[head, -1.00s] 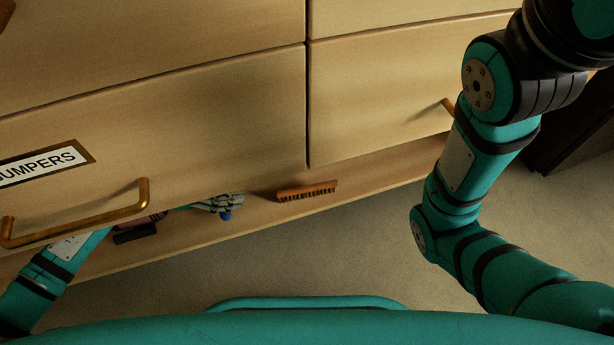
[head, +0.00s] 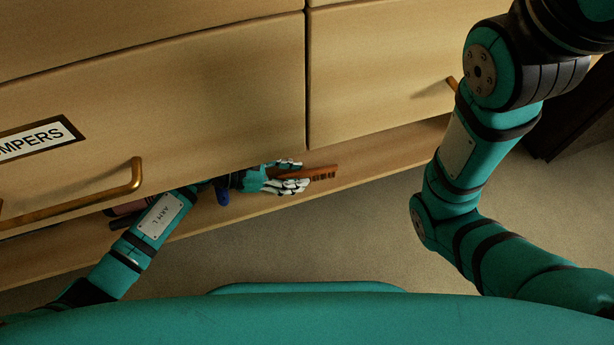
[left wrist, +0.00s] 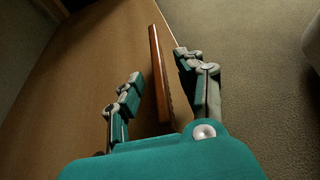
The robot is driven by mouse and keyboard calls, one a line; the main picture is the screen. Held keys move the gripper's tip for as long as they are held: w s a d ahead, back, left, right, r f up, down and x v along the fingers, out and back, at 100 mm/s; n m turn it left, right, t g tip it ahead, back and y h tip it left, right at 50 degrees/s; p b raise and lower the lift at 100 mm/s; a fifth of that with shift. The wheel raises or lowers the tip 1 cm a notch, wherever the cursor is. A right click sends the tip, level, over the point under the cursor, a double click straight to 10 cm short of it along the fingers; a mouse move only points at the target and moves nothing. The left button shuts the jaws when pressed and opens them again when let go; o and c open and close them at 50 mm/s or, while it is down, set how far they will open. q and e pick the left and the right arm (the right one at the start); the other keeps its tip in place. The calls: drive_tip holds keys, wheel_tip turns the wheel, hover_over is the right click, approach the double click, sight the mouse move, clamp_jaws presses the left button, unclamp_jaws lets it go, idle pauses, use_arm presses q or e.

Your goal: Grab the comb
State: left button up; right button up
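The brown comb (head: 324,173) lies on the low wooden ledge under the drawers in the head view. Its left part is hidden by my left gripper (head: 291,175), which reaches in from the left. In the left wrist view the comb (left wrist: 158,75) runs between the two fingers of my left gripper (left wrist: 158,90). The fingers stand apart, with a gap visible between the comb and the left finger, and the right finger closer to it. My right gripper is out of view; only my right arm shows.
Drawer fronts rise above the ledge (head: 400,158), with a brass handle (head: 80,207) and a label (head: 35,140) at left and another handle (head: 452,84) at right. A dark object (head: 125,215) is partly hidden behind my left arm. Bare carpet (head: 340,235) lies in front.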

use_arm(q)
drive_tip(key=shift+x, duration=0.9)
drive_tip(key=shift+c, duration=0.4)
clamp_jaws()
drive_tip(key=shift+r, duration=0.2)
